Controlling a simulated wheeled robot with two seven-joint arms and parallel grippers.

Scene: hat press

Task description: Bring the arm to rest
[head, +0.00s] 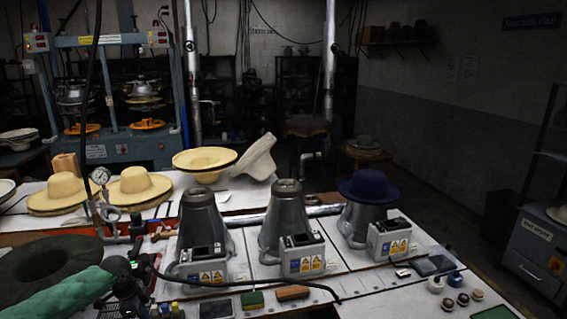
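A green-covered form (60,295) comes in at the lower left and ends in a dark mechanical part, which looks like my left arm and gripper (133,285). Its fingers blend into the dark parts around them, so I cannot tell whether it is open, shut or holding anything. No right gripper shows. Three grey metal cones stand in a row on the table: a left cone (203,222), a middle cone (285,215) and a right cone (358,217). The left and middle cones are bare on top. A dark blue hat (368,187) sits on the right cone.
Control boxes stand before the cones. Straw hats (136,188) lie at the left behind a pressure gauge (101,175). A dark green brimmed hat (50,265) lies near the green form. A sponge (252,299), a brush (292,293) and small jars (455,280) line the front.

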